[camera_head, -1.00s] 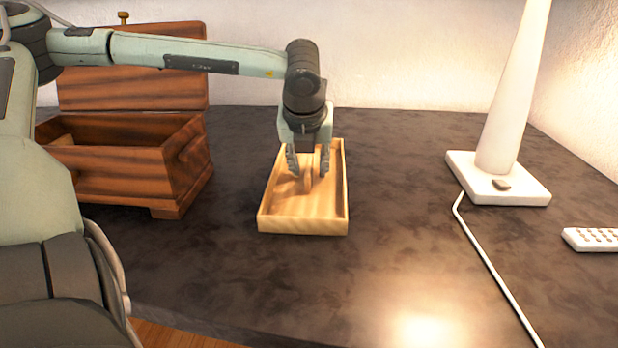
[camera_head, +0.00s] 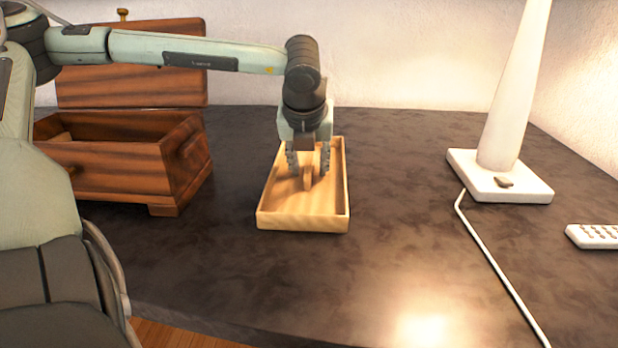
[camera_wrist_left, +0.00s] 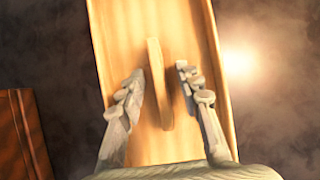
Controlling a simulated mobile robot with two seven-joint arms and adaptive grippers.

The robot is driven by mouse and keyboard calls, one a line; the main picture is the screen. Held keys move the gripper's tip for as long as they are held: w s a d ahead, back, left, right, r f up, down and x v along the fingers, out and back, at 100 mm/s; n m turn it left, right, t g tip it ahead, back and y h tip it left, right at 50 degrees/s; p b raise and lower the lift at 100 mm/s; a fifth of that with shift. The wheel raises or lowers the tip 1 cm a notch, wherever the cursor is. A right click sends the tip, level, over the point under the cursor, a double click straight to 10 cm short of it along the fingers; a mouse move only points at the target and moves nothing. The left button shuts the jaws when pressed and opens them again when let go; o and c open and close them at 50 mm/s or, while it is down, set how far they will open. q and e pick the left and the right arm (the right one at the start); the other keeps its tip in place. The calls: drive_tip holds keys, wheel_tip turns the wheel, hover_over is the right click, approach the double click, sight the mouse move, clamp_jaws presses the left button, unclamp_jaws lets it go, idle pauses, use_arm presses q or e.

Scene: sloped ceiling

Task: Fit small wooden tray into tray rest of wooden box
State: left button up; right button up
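The small wooden tray (camera_head: 300,216) is light wood and lies on the dark table, with an upright handle piece (camera_head: 307,178) in its middle. My left gripper (camera_head: 308,170) points down over the tray. Its fingers are open on either side of the handle. In the left wrist view the handle (camera_wrist_left: 158,85) stands between the open fingers, with a gap on both sides. The wooden box (camera_head: 120,180) is dark reddish wood and stands at the left with its lid (camera_head: 135,85) raised. My arm hides part of the box and lid. The right gripper is not in view.
A white lamp (camera_head: 500,175) stands at the right, its white cable (camera_head: 490,255) running to the front. A white remote (camera_head: 595,236) lies at the right edge. The table (camera_head: 400,190) between tray and lamp is clear. A wall rises behind.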

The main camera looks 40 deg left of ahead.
use_arm(q)
drive_tip(key=shift+f, duration=0.1)
clamp_jaws()
idle(0.7)
